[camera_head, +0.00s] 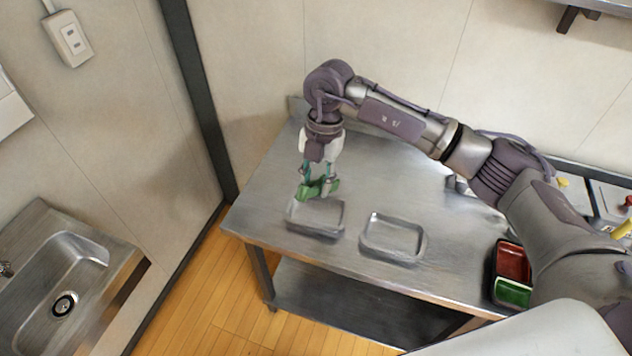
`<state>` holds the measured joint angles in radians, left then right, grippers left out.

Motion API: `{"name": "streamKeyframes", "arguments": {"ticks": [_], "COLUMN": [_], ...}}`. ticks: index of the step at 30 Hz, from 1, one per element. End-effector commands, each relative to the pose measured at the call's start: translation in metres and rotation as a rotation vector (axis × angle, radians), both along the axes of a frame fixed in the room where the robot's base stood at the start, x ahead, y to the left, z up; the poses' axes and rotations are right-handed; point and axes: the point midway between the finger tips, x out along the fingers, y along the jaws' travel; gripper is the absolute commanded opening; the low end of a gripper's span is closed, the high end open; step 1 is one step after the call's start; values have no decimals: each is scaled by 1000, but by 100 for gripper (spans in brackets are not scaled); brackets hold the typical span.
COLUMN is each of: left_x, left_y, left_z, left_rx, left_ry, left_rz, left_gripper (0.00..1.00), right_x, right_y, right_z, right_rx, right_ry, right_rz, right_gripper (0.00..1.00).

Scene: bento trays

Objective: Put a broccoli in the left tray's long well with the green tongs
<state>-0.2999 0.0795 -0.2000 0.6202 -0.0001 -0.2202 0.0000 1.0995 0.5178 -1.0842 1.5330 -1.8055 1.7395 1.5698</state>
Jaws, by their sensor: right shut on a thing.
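My right gripper (316,172) points down over the back left part of the left tray (318,233), shut on the green tongs (319,188). The tongs are small in view and lie just above or at the tray's back rim; I cannot tell whether they touch it. No broccoli can be made out for certain; one between the tongs would blend with their green. The left tray is a shallow metal tray near the table's front left edge. The tongs and gripper hide part of its back side, and its wells are too small to tell apart. My left gripper is not in view.
A second metal tray (393,257) lies to the right on the steel table (262,205). A dark holder with a red bin (514,262) and a green bin (513,292) stands at the right front. Several food containers are at the far right, partly behind my arm. A sink (62,280) is at left.

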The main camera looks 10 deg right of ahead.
Motion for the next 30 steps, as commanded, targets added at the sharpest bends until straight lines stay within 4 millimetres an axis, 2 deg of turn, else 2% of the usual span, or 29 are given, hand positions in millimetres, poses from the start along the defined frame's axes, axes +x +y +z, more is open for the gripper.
{"name": "streamKeyframes", "arguments": {"ticks": [1, 18, 30], "left_x": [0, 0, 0], "left_y": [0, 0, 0], "left_z": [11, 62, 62], "left_rx": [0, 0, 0], "left_ry": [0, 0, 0], "left_rz": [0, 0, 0], "left_gripper": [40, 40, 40], "right_x": [1, 1, 0], "right_y": [0, 0, 0], "right_z": [15, 98, 101], "right_rx": [0, 0, 1], "right_ry": [-3, -3, -1], "right_rz": [0, 0, 0], "right_gripper": [0, 0, 0]}}
